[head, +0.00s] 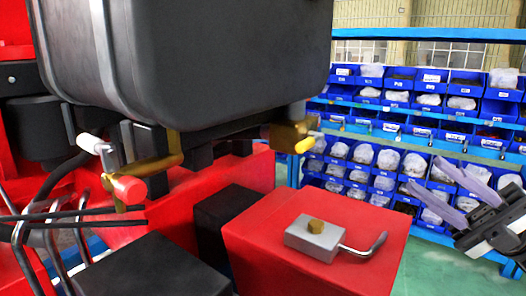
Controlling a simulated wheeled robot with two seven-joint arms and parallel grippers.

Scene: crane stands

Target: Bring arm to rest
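My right gripper (424,176) is at the right edge of the head view. Its two pale purple fingers point up and left and stand apart with nothing between them. It is in the air in front of the shelving, to the right of the red machine and not touching it. My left gripper is not in view. The red machine (315,235) fills the lower middle and left. On its red block sits a small grey metal plate with a brass bolt and a bent metal lever (362,248).
A large dark grey box (220,60) overhangs the machine. Below it are a brass bracket (160,167), a red-tipped knob (128,189), a white-tipped knob (90,143) and black hoses. Blue shelving (440,34) with several bins stands behind. Green floor (440,262) shows free at lower right.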

